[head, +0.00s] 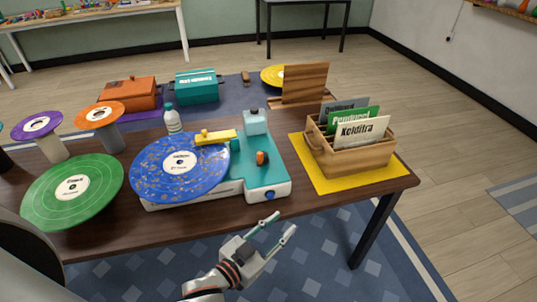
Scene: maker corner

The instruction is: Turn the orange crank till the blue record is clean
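The blue record (150,172) lies on the white and teal cleaning machine (262,182) on the table. Tan specks are spread over its blue surface, around a white label. A yellow arm (216,137) reaches over the record's far edge. The orange crank (262,158) is a small knob on the machine's teal top, right of the record. My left gripper (281,225) is in front of the table's near edge, below and in front of the machine. Its two fingers are apart with nothing between them, and it does not touch the crank. My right gripper is not in view.
A green record (100,190) lies left of the machine, with purple (36,125) and orange (100,114) records on stands behind. A bottle (173,121) stands behind the blue record. A wooden crate (350,160) with sleeves sits on a yellow mat (392,178) at right.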

